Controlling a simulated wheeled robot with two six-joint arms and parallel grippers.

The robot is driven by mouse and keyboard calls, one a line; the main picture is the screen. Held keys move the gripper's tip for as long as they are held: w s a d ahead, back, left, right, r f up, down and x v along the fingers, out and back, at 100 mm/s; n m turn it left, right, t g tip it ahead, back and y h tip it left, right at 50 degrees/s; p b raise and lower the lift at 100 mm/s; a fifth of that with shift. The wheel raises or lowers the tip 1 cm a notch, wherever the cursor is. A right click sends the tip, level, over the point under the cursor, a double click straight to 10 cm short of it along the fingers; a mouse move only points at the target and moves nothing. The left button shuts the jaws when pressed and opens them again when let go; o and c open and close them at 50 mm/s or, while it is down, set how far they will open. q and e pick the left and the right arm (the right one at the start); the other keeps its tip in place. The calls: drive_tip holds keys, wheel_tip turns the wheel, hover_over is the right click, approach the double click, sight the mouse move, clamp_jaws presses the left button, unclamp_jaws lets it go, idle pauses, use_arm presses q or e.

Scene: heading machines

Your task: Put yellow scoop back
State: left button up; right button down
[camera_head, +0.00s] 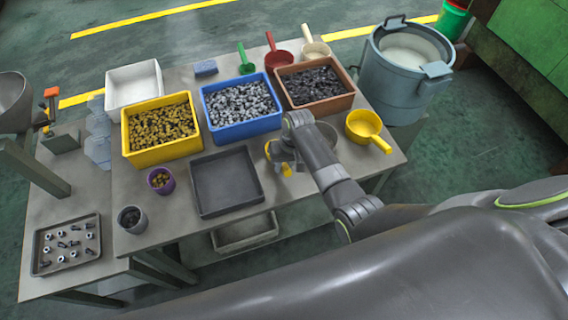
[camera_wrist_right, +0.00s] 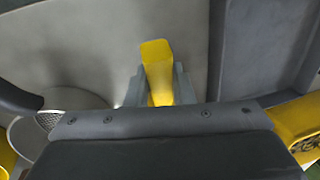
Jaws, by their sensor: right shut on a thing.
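My right gripper (camera_head: 284,160) is over the table, just right of the dark tray. In the right wrist view its two grey fingers (camera_wrist_right: 158,90) are shut on a yellow handle (camera_wrist_right: 156,62). The bowl of this held yellow scoop is mostly hidden by the gripper; small yellow parts (camera_head: 286,170) show beside the fingers in the head view. A second yellow scoop (camera_head: 362,124) lies at the table's right side, its handle pointing lower right. My left gripper is not in view.
The dark tray (camera_head: 226,206) looks empty. Yellow (camera_head: 158,158), blue (camera_head: 213,126) and brown (camera_head: 343,101) bins hold small parts. Green (camera_head: 246,67), red (camera_head: 279,60) and cream (camera_head: 314,49) scoops lie behind them. A round grey dish (camera_head: 327,130) is partly hidden behind my arm.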

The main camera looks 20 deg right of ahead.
drive_tip(key=c, duration=1.7)
unclamp_jaws()
drive_tip(key=shift+f, duration=0.15)
drive_tip(key=o, duration=0.4)
drive_tip(key=shift+o, duration=0.2)
drive_tip(key=shift+r, duration=0.25)
wheel_tip(320, 180, up, 12)
drive_tip(key=d, duration=0.2)
drive_tip(key=shift+d+f, duration=0.15)
drive_tip(key=shift+s, duration=0.15)
